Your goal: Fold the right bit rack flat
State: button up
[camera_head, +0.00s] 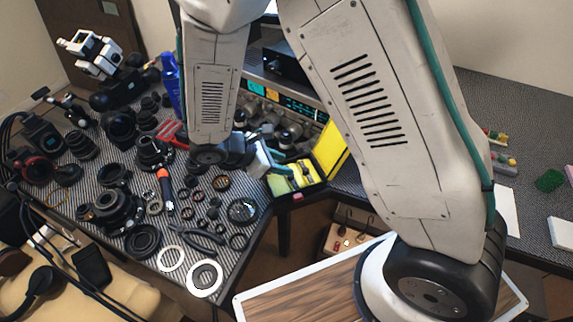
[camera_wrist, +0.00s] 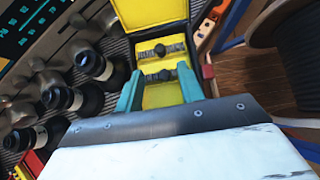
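A small open case with a yellow inside (camera_head: 283,186) stands at the table's front corner, its yellow lid (camera_head: 331,148) raised on the right. In the wrist view, two grey bit racks with dark middles lie across the case: one nearer the raised lid (camera_wrist: 175,48) and one nearer my gripper (camera_wrist: 151,77). The rack nearer the lid appears to be the right one; how far either is tilted is unclear. My gripper (camera_wrist: 159,72) has its teal fingers apart at either side of the nearer rack. Nothing shows clasped between them; contact is unclear.
A dark spool (camera_wrist: 288,40) is at the right. Lens parts crowd the table left of the case, with a blue bottle (camera_head: 171,82) behind.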

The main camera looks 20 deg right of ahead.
aim_at(304, 170)
jog(key=shift+d+r+y, duration=0.25)
jog(key=shift+d+y, duration=0.05)
jog(key=shift+d, duration=0.05)
jog(key=x, duration=0.7)
jog(key=shift+d+f, duration=0.25)
jog(key=shift+f, duration=0.1)
grip_shut()
